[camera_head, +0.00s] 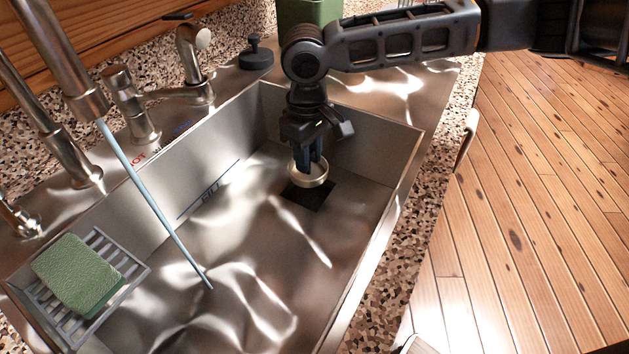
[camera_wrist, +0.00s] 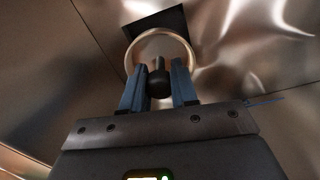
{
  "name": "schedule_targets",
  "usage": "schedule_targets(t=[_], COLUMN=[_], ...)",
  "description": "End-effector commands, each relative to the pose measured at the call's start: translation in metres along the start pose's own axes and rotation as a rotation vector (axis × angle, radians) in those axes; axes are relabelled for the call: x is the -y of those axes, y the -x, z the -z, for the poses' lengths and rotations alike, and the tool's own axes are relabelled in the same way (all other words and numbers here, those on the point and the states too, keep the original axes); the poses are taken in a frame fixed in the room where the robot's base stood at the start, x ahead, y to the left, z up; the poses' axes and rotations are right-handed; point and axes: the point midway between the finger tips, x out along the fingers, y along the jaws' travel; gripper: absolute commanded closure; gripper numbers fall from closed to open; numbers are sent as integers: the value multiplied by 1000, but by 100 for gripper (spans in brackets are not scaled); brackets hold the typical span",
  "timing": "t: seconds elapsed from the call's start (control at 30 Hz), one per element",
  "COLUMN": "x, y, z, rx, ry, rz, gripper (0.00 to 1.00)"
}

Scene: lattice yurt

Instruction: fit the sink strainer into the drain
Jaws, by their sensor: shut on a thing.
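The sink strainer (camera_head: 308,177) is a round metal cup with a pale rim, held in my gripper (camera_head: 310,165) inside the basin. In the wrist view the strainer (camera_wrist: 160,40) shows its ring and a dark central knob (camera_wrist: 159,82), with the blue fingers of my gripper (camera_wrist: 159,88) closed on the knob. The drain (camera_head: 309,195) is a dark square opening in the basin floor. The strainer is above the drain's far part in the head view. In the wrist view the drain (camera_wrist: 165,20) shows partly behind the ring. The exact height gap is hard to tell.
The steel basin (camera_head: 390,160) has walls close around my gripper. Water runs from a faucet (camera_head: 85,100) at left. A green sponge (camera_head: 75,270) lies on a rack (camera_head: 130,272) at front left. A dark stopper-like object (camera_head: 257,57) and a green container (camera_head: 305,12) stand behind.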

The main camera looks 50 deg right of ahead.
Motion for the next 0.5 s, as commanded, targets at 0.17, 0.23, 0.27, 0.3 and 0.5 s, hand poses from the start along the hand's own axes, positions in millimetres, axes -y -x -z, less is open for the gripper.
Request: schedule_targets(t=[0.17,0.23,0.27,0.3,0.5], x=[0,0,0,0,0], y=[-28,-32,-34,-37,-60], z=[0,0,0,0,0], rx=[1,-1,-1,0,1], ry=[-2,-2,-2,-2,-3], rz=[0,1,0,0,0], gripper=[100,100,100,100,100])
